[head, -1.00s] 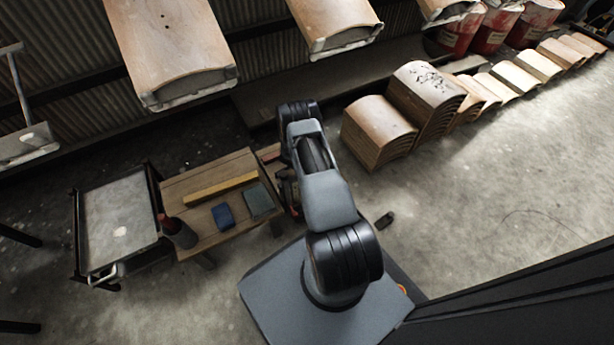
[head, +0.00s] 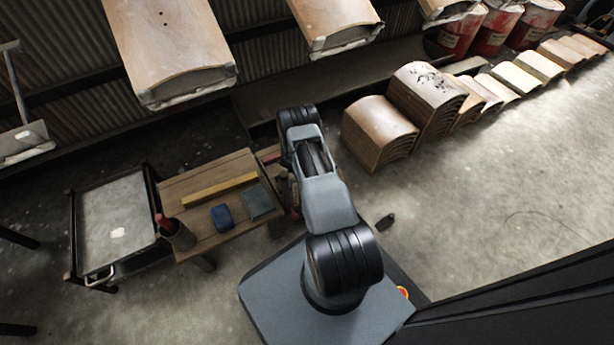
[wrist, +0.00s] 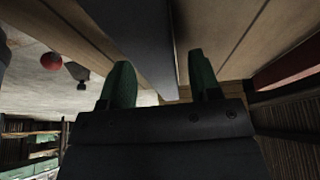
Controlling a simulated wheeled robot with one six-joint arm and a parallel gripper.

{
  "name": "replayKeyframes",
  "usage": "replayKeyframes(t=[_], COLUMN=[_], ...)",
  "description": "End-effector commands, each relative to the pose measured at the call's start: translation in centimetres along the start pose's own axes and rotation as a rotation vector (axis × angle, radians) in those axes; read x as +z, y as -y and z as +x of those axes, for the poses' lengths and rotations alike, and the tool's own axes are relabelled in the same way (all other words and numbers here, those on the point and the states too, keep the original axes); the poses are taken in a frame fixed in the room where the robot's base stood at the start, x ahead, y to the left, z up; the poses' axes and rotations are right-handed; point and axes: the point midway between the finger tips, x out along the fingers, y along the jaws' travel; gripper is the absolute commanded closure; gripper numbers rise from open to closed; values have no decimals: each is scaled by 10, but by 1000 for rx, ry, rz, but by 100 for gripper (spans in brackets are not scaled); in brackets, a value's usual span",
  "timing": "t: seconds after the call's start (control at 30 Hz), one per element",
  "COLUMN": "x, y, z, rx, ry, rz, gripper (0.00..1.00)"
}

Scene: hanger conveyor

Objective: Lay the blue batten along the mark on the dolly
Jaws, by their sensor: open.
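In the wrist view a dark slate-blue bar (wrist: 140,35) runs down between my gripper's two green fingers; it looks like the blue batten, though its colour is dim. My gripper (wrist: 163,80) is open, with one finger on each side of the bar; I cannot tell whether either touches it. In the head view my arm hides the gripper and that bar. The dolly appears to be the metal-topped cart (head: 115,200) at the left. A pale spot shows on its top, but no clear line mark can be made out.
A wooden table (head: 180,187) beside the cart bears a yellow bar (head: 218,190), a small blue block (head: 222,216) and a grey-green flat piece (head: 258,201). A dark red-topped container (head: 177,235) stands at its left edge. Curved wooden stacks (head: 378,135) stand to the right.

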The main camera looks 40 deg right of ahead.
Motion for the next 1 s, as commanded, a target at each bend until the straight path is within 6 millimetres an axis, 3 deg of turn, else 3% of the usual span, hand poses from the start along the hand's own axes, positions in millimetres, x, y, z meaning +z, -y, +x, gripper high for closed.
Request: replayKeyframes(t=[0.23, 0.6, 1.0], x=[-2, -3, -4], y=[1, 1, 3], z=[-11, -82, -131], rx=[-1, -2, -6], ry=[0, 0, -1], rz=[-1, -1, -18], gripper=[43, 43, 43])
